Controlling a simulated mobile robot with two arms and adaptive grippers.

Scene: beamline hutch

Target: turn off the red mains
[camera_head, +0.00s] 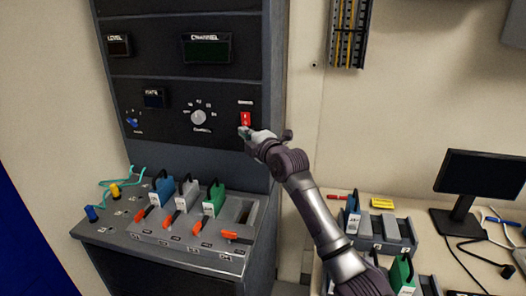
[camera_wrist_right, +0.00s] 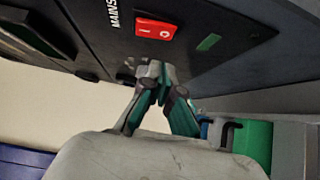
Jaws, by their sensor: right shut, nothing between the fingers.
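The red mains switch (camera_head: 246,118) is a rocker on the dark panel of the rack, at the panel's right side under a small label. In the right wrist view the red rocker (camera_wrist_right: 156,30) shows up close, marked with a line and a circle, next to the word MAINS. My right gripper (camera_head: 244,132) is just below the switch in the head view, its fingers shut and empty. In the right wrist view the closed fingertips (camera_wrist_right: 154,72) are close to the panel, near the rocker; I cannot tell whether they touch it. My left gripper is not in view.
The panel also has a round selector knob (camera_head: 198,117) and a small blue knob (camera_head: 133,122). Below, a sloped console (camera_head: 100,232) holds blue, grey and green handled modules with orange levers. A bench at the right carries a monitor (camera_head: 482,178) and more modules.

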